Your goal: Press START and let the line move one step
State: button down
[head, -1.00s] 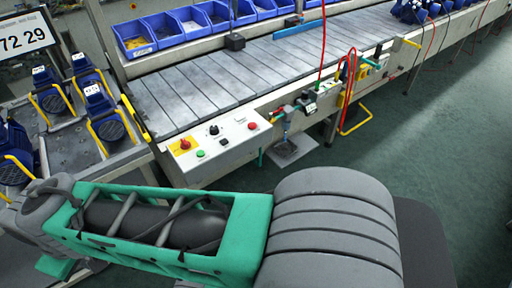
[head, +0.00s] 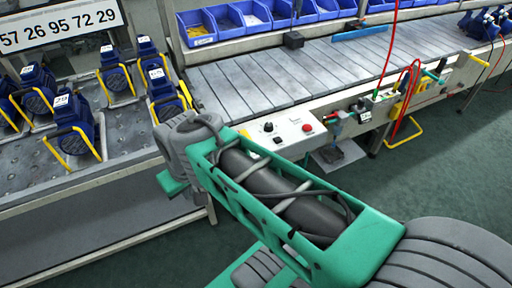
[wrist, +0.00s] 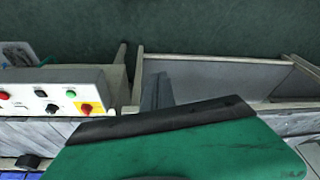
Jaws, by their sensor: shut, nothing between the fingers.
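The white control box (head: 292,130) sits at the near edge of the conveyor (head: 290,75). Its green button (wrist: 71,93) shows in the wrist view, beside a black knob (wrist: 42,93), a red button (wrist: 4,95) and a red switch on yellow (wrist: 86,108). In the head view my arm covers the green button. My gripper (wrist: 158,88) appears as narrow grey fingers, shut and empty, beyond my green wrist part. In the wrist view it is right of the box, apart from the buttons.
A rack (head: 110,140) with several blue pumps with yellow handles stands at left. Blue bins (head: 200,28) line the conveyor's far side. A red hose (head: 408,90) hangs right of the box.

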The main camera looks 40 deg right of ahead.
jog(key=w+d+m+t+y+p, duration=0.1)
jog(key=w+d+p, duration=0.1)
jog(key=w+d, duration=0.5)
jog(key=w+d+m+t+y+p, duration=0.1)
jog(key=w+d+m+p, duration=0.2)
jog(key=d, duration=0.7)
jog(key=s+d+f+m+t+p, duration=0.1)
jog(key=d+f+t, duration=0.1)
jog(key=d, duration=1.2)
jog(key=shift+f+t+y, duration=0.15)
jog(key=shift+t+y, duration=0.25)
jog(key=shift+t, duration=0.3)
jog(key=shift+f, duration=0.1)
notch_tip(320, 180, down, 9)
jog(key=b, duration=0.5)
jog(key=shift+r+b, duration=0.2)
jog(key=shift+b, duration=0.15)
jog(key=shift+f+b, duration=0.3)
jog(key=shift+f, duration=0.15)
